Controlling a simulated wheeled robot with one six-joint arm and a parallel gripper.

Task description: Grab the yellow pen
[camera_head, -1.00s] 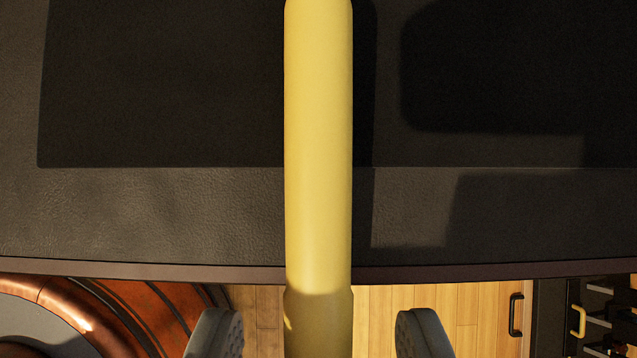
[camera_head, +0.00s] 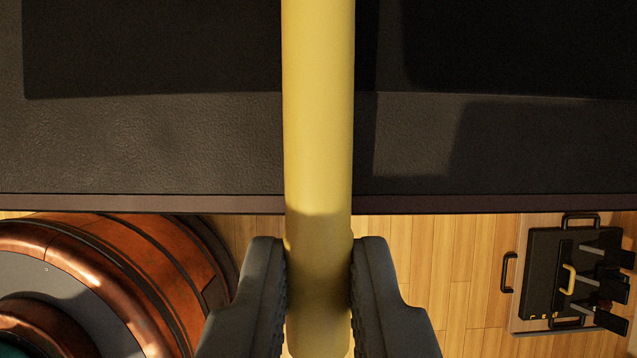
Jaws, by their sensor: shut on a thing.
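The yellow pen (camera_head: 318,120) runs vertically through the middle of the picture, from the top edge down between my fingers. Its upper part is in front of a dark leather-textured surface, and its lower part passes beyond that surface's edge. My gripper (camera_head: 319,300) is shut on the pen's lower part, one dark grey padded finger against each side. The pen's upper end is out of the picture.
The dark surface (camera_head: 150,145) fills the upper half and ends at a straight edge. Below it lies a wooden floor (camera_head: 440,270). A round copper-coloured object (camera_head: 150,260) is at lower left. A black pedal unit (camera_head: 570,280) is at lower right.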

